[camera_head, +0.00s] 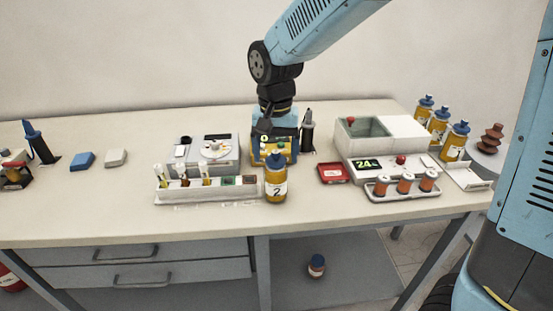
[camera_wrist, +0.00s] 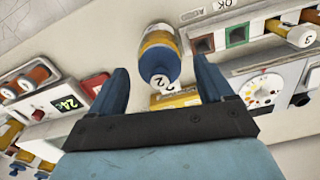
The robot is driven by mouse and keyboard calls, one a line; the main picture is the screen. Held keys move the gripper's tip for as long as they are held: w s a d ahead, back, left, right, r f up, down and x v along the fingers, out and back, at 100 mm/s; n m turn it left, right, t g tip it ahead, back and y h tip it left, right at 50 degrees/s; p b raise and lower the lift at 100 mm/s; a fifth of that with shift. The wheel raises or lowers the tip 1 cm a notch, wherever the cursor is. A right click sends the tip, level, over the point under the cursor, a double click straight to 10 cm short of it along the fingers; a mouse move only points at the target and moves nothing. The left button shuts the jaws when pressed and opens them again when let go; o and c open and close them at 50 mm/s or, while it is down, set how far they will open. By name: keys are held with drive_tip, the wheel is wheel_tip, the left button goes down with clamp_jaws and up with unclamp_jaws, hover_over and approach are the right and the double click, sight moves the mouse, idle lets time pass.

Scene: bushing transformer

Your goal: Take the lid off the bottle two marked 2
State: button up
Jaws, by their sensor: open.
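Bottle two (camera_head: 276,188) stands upright near the front middle of the table. It has an amber body, a white label with a 2 and a blue lid (camera_head: 277,158). The bottle (camera_wrist: 158,35) also shows in the wrist view, its blue part lying between the fingers. A white piece with a 2 shows just beyond that blue part. My gripper (camera_wrist: 160,68) is open, with gaps between both fingers and the bottle, and holds nothing. In the head view the hand is above and behind the bottle, its fingers partly hidden.
A yellow box (camera_head: 284,148) stands close behind the bottle. A vial rack (camera_head: 225,192) is close on its left. A red tray (camera_head: 333,172) and a device reading 24 (camera_head: 367,166) are to the right. More blue-lidded bottles (camera_head: 438,122) stand at the far right. Table space in front is clear.

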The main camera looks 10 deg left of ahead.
drive_tip(key=c, duration=1.1)
drive_tip(key=shift+r, duration=0.2)
